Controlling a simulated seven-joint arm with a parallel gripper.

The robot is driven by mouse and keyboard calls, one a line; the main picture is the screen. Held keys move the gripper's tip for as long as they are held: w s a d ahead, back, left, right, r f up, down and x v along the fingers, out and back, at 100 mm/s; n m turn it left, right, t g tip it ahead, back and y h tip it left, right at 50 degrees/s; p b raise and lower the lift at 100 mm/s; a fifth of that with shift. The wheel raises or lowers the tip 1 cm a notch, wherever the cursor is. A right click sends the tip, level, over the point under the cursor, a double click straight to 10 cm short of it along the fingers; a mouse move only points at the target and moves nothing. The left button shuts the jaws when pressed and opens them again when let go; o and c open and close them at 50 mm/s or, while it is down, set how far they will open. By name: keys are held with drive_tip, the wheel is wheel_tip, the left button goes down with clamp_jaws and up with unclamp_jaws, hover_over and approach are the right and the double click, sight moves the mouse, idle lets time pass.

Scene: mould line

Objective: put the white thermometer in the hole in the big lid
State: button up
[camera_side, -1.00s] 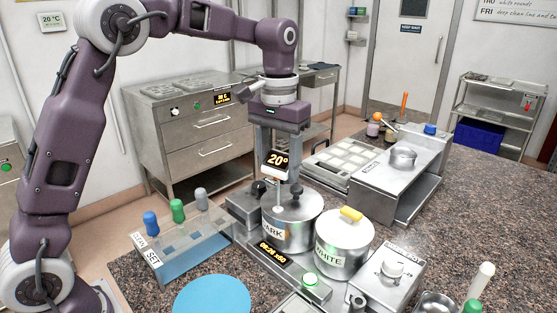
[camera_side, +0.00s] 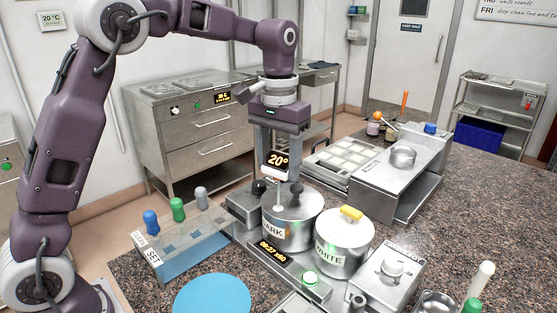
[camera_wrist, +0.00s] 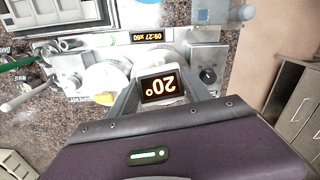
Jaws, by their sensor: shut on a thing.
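My gripper (camera_side: 279,142) is shut on the white thermometer (camera_side: 277,172), whose dark display reads 20°. The thermometer is upright and its thin probe points down at the lid of the steel pot marked DARK (camera_side: 272,236), beside the black knob. I cannot tell whether the probe tip is inside a hole or only in front of the lid. In the wrist view the thermometer's display (camera_wrist: 159,87) sits between my fingers and hides much of what is below. The pot marked WHITE (camera_side: 340,259), with a yellow knob, stands to the right.
A timer (camera_side: 275,257) sits in front of the pots. A rack (camera_side: 190,257) with blue, green and grey handles is at left, near a blue disc (camera_side: 212,296). A steel machine (camera_side: 392,172) stands behind right.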

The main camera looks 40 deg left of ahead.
sight(279, 205)
drive_tip(key=shift+f, duration=3.75)
drive_tip(key=o, duration=1.5)
drive_tip(key=shift+c, duration=0.2)
drive_tip(key=o, duration=0.4)
drive_tip(key=shift+r, duration=0.1)
